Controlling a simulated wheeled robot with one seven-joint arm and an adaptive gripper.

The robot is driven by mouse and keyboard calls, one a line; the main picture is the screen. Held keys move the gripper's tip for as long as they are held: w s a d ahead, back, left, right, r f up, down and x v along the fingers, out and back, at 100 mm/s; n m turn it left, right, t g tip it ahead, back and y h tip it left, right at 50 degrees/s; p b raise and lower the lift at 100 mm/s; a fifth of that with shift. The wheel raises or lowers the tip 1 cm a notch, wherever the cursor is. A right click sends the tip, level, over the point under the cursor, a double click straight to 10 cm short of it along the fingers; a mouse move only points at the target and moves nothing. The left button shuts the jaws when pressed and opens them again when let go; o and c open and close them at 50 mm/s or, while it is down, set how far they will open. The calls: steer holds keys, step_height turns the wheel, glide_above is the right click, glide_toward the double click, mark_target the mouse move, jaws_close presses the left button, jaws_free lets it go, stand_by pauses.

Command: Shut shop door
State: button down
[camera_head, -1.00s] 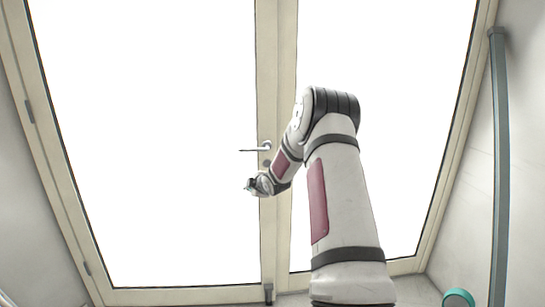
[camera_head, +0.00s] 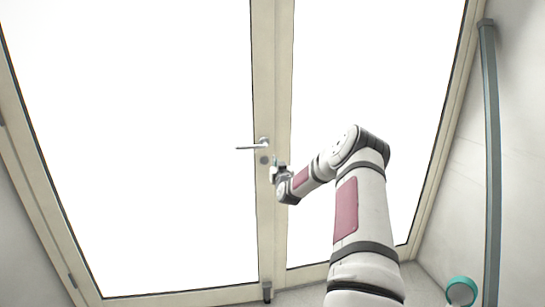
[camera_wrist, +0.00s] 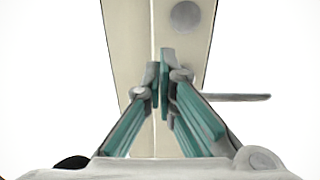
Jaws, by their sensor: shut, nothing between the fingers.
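The shop door is a pair of tall glazed leaves with cream frames. The left leaf (camera_head: 263,215) carries a silver lever handle (camera_head: 252,146) with a round lock below it. The leaves meet at a central seam and look about flush; I cannot tell whether they are latched. My gripper (camera_head: 275,165) is shut and empty, just right of and below the handle, in front of the central stiles. In the wrist view its teal fingers (camera_wrist: 159,75) point at the stiles, with the round lock (camera_wrist: 186,16) and handle (camera_wrist: 238,97) beyond. I cannot tell whether the fingertips touch the door.
A grey-blue vertical pole (camera_head: 492,160) stands by the right wall. A teal round object (camera_head: 461,283) sits low at the right. A small dark fitting (camera_head: 267,292) is at the foot of the central stile. Pale walls flank the door.

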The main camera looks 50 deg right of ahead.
mark_target(272, 152)
steer(key=shift+b+x, duration=0.45)
steer(key=shift+x, duration=3.5)
steer(key=shift+w+d, duration=0.1)
